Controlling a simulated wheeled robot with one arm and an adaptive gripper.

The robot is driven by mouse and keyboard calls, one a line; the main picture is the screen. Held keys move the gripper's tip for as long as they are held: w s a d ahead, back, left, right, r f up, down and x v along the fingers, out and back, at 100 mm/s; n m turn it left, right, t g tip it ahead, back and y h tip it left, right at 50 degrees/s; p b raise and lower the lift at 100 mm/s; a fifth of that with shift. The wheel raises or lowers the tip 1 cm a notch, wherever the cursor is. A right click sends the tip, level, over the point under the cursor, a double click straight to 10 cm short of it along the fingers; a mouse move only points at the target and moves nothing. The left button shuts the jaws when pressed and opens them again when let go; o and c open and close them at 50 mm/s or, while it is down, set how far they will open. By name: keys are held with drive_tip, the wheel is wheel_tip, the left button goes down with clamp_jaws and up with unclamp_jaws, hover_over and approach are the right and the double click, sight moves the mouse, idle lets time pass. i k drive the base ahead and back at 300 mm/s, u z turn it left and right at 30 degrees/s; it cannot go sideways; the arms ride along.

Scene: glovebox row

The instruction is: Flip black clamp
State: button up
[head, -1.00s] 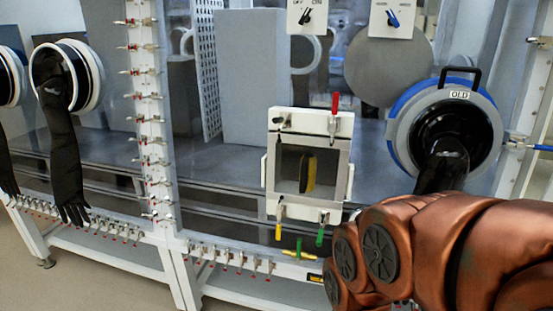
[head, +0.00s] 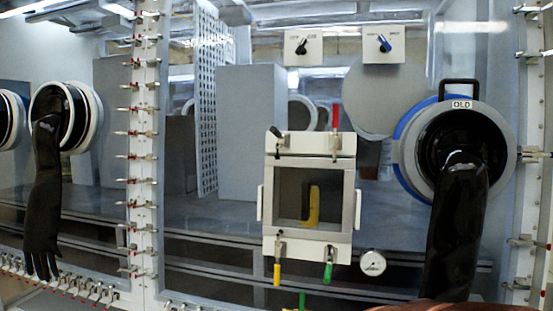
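The black clamp (head: 278,133) sits at the top left corner of a small white-framed hatch box (head: 268,180) on the glovebox front. Its short dark handle is tilted up to the left, unlike the red clamp (head: 336,118) at the top right, whose handle stands upright. A yellow clamp (head: 277,272) and a green clamp (head: 328,271) hang down at the bottom corners. A black and yellow object shows through the hatch window. My gripper is not in view; only a copper-coloured part of my arm shows at the bottom edge.
Two white panels with a black switch (head: 302,46) and a blue switch (head: 385,43) are above the hatch. A round gauge (head: 373,262) is at its lower right. A long black glove (head: 457,230) hangs from the OLD-marked port (head: 402,150). Another glove (head: 44,200) hangs at left.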

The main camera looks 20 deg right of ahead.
sight(273, 130)
drive_tip(key=k, duration=1.3)
drive_tip(key=u, duration=0.9)
drive_tip(key=i, duration=1.1)
drive_tip(key=z, duration=0.05)
